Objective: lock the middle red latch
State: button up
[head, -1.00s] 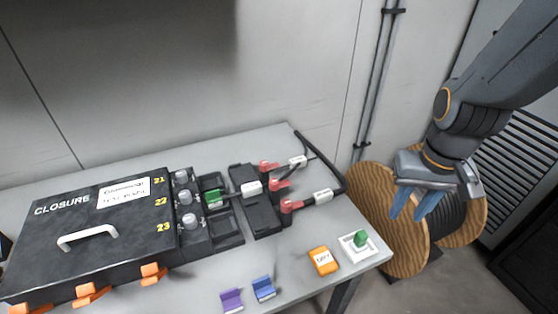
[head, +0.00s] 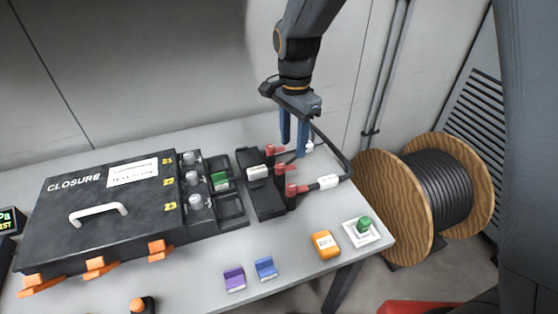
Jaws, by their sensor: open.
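The middle red latch (head: 280,170) stands in a row of three on the right side of a black block (head: 265,198) on the table. The far red latch (head: 271,150) and the near red latch (head: 291,190) are on either side of it. My gripper (head: 293,150) points down with its blue fingers apart, empty. It hangs just behind and to the right of the middle latch, near the far latch. I cannot tell whether a finger touches either latch. The fingers partly hide the cable and label behind them.
Black cables with white labels (head: 328,181) run right from the latches. The black closure box (head: 100,205) fills the left of the table (head: 300,265). An orange block (head: 325,244), a white tray with a green piece (head: 363,230), and purple and blue clips (head: 265,268) lie in front.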

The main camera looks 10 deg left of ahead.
aim_at(280, 165)
jog(key=a, duration=0.2)
jog(key=a+m, duration=0.1)
jog(key=shift+w+a+f, duration=0.15)
jog(key=shift+w+f, duration=0.1)
jog(key=shift+a+f, duration=0.2)
jog(key=shift+d+f+p, duration=0.1)
jog(key=shift+f+p, duration=0.9)
jog(key=shift+f, duration=2.7)
grip_shut()
